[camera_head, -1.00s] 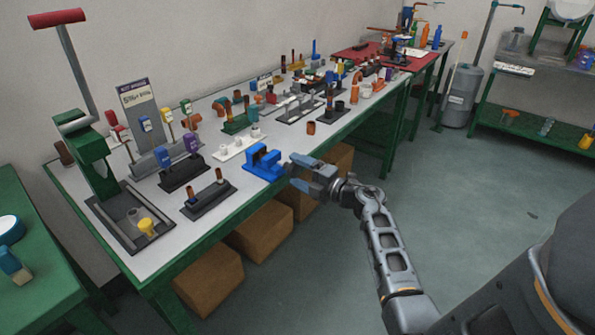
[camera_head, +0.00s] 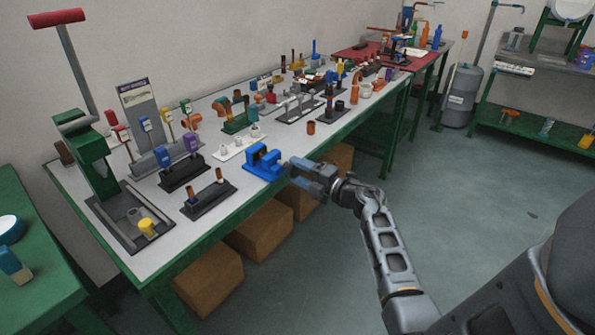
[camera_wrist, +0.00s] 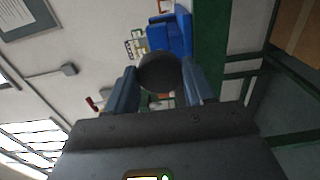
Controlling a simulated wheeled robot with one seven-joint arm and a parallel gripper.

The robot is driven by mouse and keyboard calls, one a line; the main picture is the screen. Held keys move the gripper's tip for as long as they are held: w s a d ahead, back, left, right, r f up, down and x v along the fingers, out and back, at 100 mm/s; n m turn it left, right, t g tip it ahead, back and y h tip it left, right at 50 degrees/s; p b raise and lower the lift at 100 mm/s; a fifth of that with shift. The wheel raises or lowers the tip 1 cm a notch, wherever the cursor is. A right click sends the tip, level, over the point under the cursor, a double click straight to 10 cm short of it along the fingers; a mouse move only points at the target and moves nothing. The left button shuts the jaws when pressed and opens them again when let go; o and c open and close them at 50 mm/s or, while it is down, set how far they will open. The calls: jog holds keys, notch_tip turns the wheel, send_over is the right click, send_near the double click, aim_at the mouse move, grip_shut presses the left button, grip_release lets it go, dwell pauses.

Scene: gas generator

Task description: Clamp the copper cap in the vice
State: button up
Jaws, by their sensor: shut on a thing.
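The blue vice (camera_head: 262,165) stands at the front edge of the long grey-topped bench. It also shows beyond the fingers, at the top of the wrist view (camera_wrist: 172,33). My gripper (camera_head: 298,174) is just to the right of the vice, its fingers pointing toward it. In the wrist view my gripper (camera_wrist: 160,83) is shut on a dark round piece, the copper cap (camera_wrist: 160,73), seen end-on between the two blue-grey fingers. Its copper colour does not show in this shade. In the head view the cap cannot be made out, and whether it touches the vice cannot be told.
A brown cylinder (camera_head: 310,128) stands on the bench behind my gripper. A white rack (camera_head: 240,147) and a dark holder with upright pieces (camera_head: 208,201) are near the vice. Cardboard boxes (camera_head: 262,234) sit under the bench. The floor to the right is clear.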

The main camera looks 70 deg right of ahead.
jog(key=shift+m+p, duration=1.8)
jog(key=shift+p, duration=0.55)
jog(key=shift+f+m+p, duration=0.1)
jog(key=shift+m+p, duration=1)
jog(key=o, duration=1)
jog(key=shift+o, duration=0.2)
jog(key=shift+f+n+b, duration=0.1)
jog(key=shift+n+b, duration=0.5)
jog(key=shift+b, duration=0.1)
jog(key=shift+n+b, duration=0.9)
jog(key=shift+n, duration=0.3)
jog(key=shift+r+n+b, duration=0.2)
jog(key=shift+n+b, duration=0.35)
jog(key=shift+n, duration=0.55)
